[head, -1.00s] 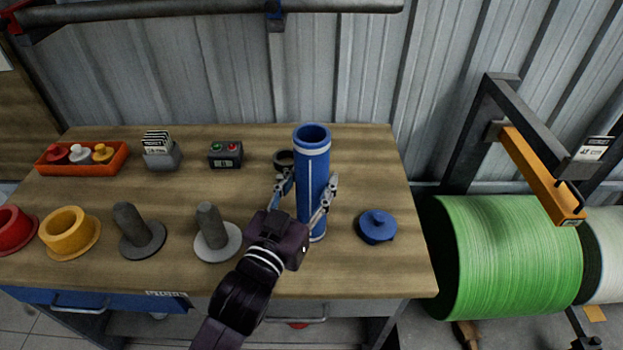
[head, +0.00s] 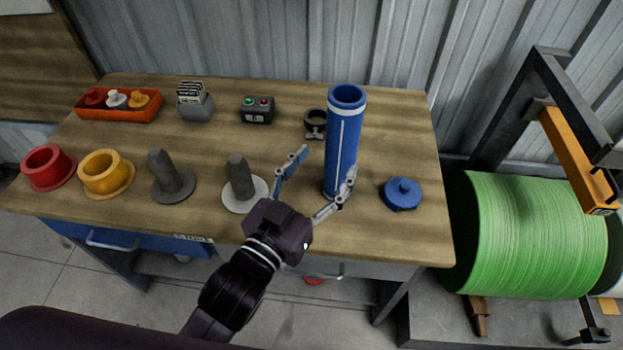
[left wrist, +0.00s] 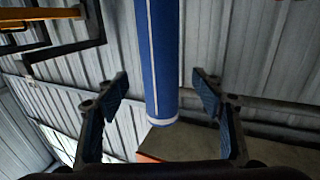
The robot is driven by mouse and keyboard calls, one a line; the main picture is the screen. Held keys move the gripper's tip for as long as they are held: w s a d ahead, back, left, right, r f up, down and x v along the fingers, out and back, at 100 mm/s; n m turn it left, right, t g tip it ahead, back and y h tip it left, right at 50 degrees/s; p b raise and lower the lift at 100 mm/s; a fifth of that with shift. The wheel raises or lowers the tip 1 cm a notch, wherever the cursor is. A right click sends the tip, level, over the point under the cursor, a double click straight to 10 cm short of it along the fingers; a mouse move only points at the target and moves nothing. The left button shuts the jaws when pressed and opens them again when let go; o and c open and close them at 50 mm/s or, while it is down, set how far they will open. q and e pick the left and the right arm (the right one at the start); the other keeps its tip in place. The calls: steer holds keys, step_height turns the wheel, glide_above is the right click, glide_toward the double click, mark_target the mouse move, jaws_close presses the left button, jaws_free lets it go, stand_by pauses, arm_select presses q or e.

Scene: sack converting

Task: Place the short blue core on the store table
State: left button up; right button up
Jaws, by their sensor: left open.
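The blue core (head: 344,140) is a hollow tube with white bands near its ends and a white stripe down its side. It stands upright on the wooden table (head: 230,150), right of the middle. My left gripper (head: 326,170) is open in front of the core, its right finger close to or touching the core's lower part and its left finger well clear. In the left wrist view the core (left wrist: 160,60) shows beyond and between the spread fingers (left wrist: 163,92). My right gripper is not in view.
A blue lidded piece (head: 402,194) is right of the core, and a dark ring clamp (head: 315,124) is behind its left side. Grey posts (head: 240,178), yellow (head: 106,174) and red flanged rings (head: 48,167) line the left. A green roll (head: 530,235) is beyond the right edge.

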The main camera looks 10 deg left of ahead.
arm_select(q)
steer(key=shift+v, duration=2.15)
